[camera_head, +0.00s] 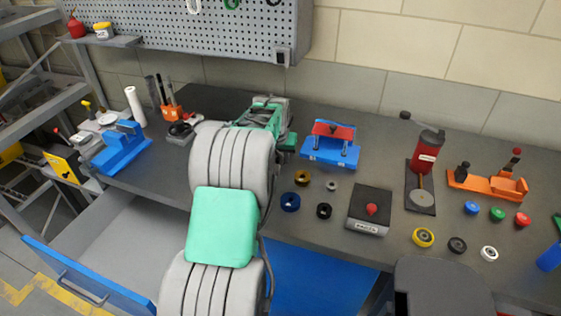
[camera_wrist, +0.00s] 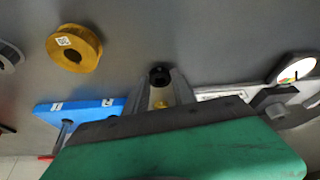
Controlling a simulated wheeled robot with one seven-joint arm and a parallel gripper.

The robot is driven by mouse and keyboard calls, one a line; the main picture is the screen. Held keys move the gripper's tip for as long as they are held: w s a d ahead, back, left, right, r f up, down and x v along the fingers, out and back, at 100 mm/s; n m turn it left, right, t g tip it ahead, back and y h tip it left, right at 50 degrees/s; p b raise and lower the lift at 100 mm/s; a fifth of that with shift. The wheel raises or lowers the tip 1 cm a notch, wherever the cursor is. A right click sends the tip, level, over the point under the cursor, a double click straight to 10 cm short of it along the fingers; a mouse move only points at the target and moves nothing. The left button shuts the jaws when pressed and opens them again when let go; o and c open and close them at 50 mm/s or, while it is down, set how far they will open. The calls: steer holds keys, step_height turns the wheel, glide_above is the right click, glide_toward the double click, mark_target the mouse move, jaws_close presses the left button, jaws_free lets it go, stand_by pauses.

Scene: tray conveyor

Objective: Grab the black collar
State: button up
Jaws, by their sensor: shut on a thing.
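My gripper (camera_wrist: 161,82) is shut on a small round black piece, the black collar (camera_wrist: 160,76), seen between the fingertips in the wrist view. Its lower part is hidden by the fingers, and I cannot tell whether it touches the bench. In the head view my arm reaches over the bench to the back, and the fingertips and held collar are hidden behind it. Two other black rings lie on the bench, one front centre (camera_head: 324,210) and one farther right (camera_head: 457,245).
A brass ring (camera_wrist: 75,48) lies near the gripper. A blue fixture with a red top (camera_head: 330,145) stands right of my arm. A dial gauge (camera_wrist: 296,69) is at the wrist view's right.

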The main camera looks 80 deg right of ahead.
jaws_close()
